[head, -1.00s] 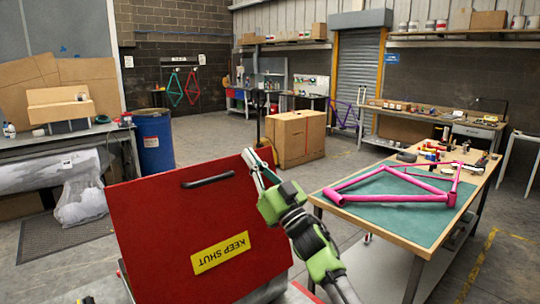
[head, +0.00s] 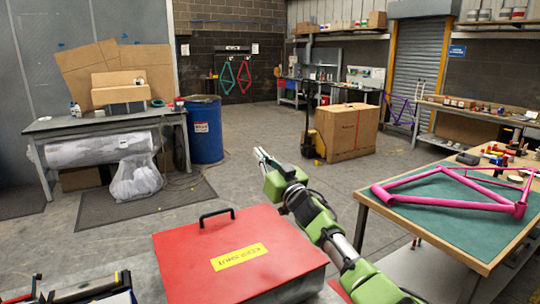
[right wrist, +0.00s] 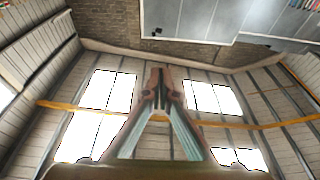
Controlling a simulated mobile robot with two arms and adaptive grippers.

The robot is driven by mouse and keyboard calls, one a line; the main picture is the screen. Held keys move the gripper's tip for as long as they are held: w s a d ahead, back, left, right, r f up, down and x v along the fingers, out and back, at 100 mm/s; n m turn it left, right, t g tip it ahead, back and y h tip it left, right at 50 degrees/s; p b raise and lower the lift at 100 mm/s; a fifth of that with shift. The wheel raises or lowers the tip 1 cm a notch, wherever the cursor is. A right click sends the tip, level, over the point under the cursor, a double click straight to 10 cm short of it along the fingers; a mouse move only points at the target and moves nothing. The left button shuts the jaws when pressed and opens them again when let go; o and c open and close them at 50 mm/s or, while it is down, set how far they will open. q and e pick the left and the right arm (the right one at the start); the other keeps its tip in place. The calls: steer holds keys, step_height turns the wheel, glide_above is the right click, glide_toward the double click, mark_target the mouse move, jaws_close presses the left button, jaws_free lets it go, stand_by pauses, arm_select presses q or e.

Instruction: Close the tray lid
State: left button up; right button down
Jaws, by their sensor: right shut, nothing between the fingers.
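The red tray lid (head: 195,251) lies about flat over the grey metal tray (head: 300,288) at the bottom of the head view. It has a black handle (head: 216,214) near its far edge and a yellow KEEP SHUT label. I cannot tell whether a thin gap is left under the lid. My right gripper (head: 260,155) is shut and empty, apart from the lid, above and beyond its far right corner. In the right wrist view its closed fingers (right wrist: 160,76) point up toward the roof. I see no left gripper.
A bench with a green mat (head: 440,222) and a pink bike frame (head: 420,190) stands at right. Dark clutter (head: 85,290) sits at bottom left. A blue barrel (head: 206,140) and a large cardboard box (head: 345,132) stand behind. The floor between is clear.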

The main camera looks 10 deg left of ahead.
arm_select(q)
step_height(320, 180, down, 2)
steer(key=shift+s+a+f+b, duration=0.1)
steer(key=shift+a+f+b, duration=0.1)
steer(key=shift+b, duration=0.7)
arm_select(e)
steer(key=shift+w+a+f+g+h, duration=0.15)
steer(key=shift+w+f+g+h, duration=0.25)
steer(key=shift+w+f, duration=0.8)
arm_select(q)
steer(key=shift+d, duration=0.15)
arm_select(e)
steer(key=shift+w, duration=0.2)
arm_select(q)
steer(key=shift+d, duration=0.1)
arm_select(e)
steer(key=shift+s, duration=0.1)
